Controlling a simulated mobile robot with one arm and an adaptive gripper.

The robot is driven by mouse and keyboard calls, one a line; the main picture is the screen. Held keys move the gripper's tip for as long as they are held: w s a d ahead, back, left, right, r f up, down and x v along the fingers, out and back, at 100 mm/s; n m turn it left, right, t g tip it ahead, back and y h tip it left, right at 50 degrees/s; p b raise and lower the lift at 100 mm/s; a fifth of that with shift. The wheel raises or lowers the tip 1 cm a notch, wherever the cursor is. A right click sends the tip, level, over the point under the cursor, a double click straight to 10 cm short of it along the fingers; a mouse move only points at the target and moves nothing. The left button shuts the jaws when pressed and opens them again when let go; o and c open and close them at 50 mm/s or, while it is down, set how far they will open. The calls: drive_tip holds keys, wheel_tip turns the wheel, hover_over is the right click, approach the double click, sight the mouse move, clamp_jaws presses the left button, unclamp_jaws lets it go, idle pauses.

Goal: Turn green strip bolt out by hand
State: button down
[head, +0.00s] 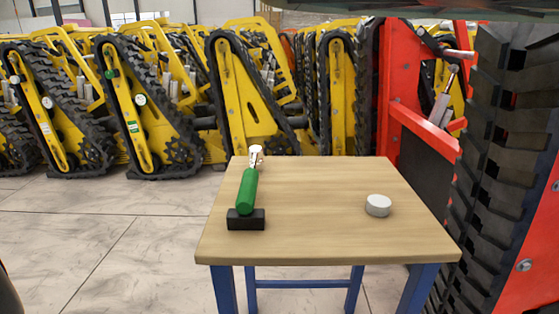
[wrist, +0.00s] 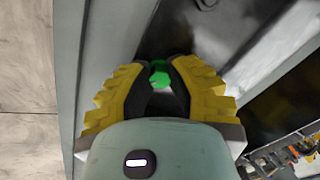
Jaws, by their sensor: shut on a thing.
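My gripper (wrist: 166,62) shows in the wrist view, with its yellow-backed, dark-padded fingers closed in around the green strip bolt (wrist: 159,79). The bright green of the bolt shows between the fingertips, against a grey metal surface (wrist: 205,42). The fingers cover much of the bolt, so how far it sits in or out cannot be seen. My gripper and this bolt cannot be made out in the head view.
In the head view, a wooden table (head: 310,190) holds a green-handled tool (head: 247,190) by a black block (head: 246,222), and a white round piece (head: 378,205). Yellow tracked carriers (head: 232,90) line the back. A red carrier frame (head: 425,128) stands close on the right.

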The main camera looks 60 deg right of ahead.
idle(0.3)
drive_tip(key=shift+f+n+b, duration=0.25)
drive_tip(key=shift+n+b, duration=0.75)
drive_tip(key=shift+b, duration=0.15)
drive_tip(key=n+b, duration=0.4)
drive_tip(key=b, duration=0.1)
drive_tip(key=shift+f+n, duration=0.15)
drive_tip(key=shift+n, duration=0.15)
drive_tip(key=shift+n+b, duration=1)
drive_tip(key=shift+b, duration=0.05)
drive_tip(key=shift+r+n+b, duration=0.2)
drive_tip(key=shift+n+b, duration=0.15)
drive_tip(key=shift+n, duration=0.05)
drive_tip(key=shift+r, duration=0.2)
